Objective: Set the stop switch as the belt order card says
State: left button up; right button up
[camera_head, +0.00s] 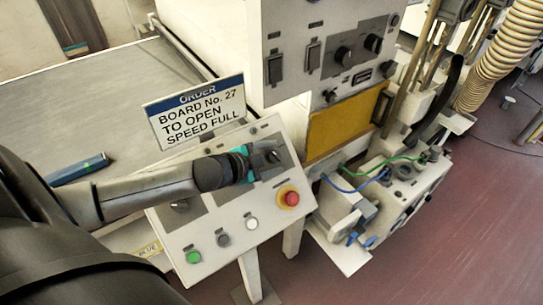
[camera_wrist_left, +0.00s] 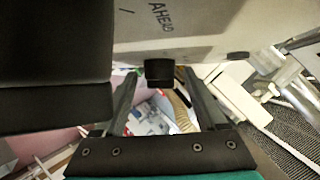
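The order card (camera_head: 198,112) stands behind the sloped control panel (camera_head: 225,262) and reads "ORDER BOARD No. 27 TO OPEN SPEED FULL". My left gripper (camera_head: 268,157), with a teal band, is over the upper right part of this panel and hides some of it. In the left wrist view my left gripper (camera_wrist_left: 160,76) is open, its fingers on either side of a small black knob (camera_wrist_left: 159,72) with a visible gap on both sides. "AHEAD" is printed on the grey plate (camera_wrist_left: 205,42) above. I cannot tell which control is the stop switch. My right gripper is out of view.
The panel also carries a red push button (camera_head: 288,198), a white button (camera_head: 252,224) and a green button (camera_head: 193,257). A taller cabinet (camera_head: 276,30) with switches and knobs stands behind. A machine with cables (camera_head: 390,205) is at the right.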

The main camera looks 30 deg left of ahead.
pick_arm(q)
jog(key=shift+s+a, duration=0.1)
jog(key=p+v, duration=0.2)
jog(key=v, duration=1.3)
jog(key=shift+p, duration=0.3)
dwell(0.8)
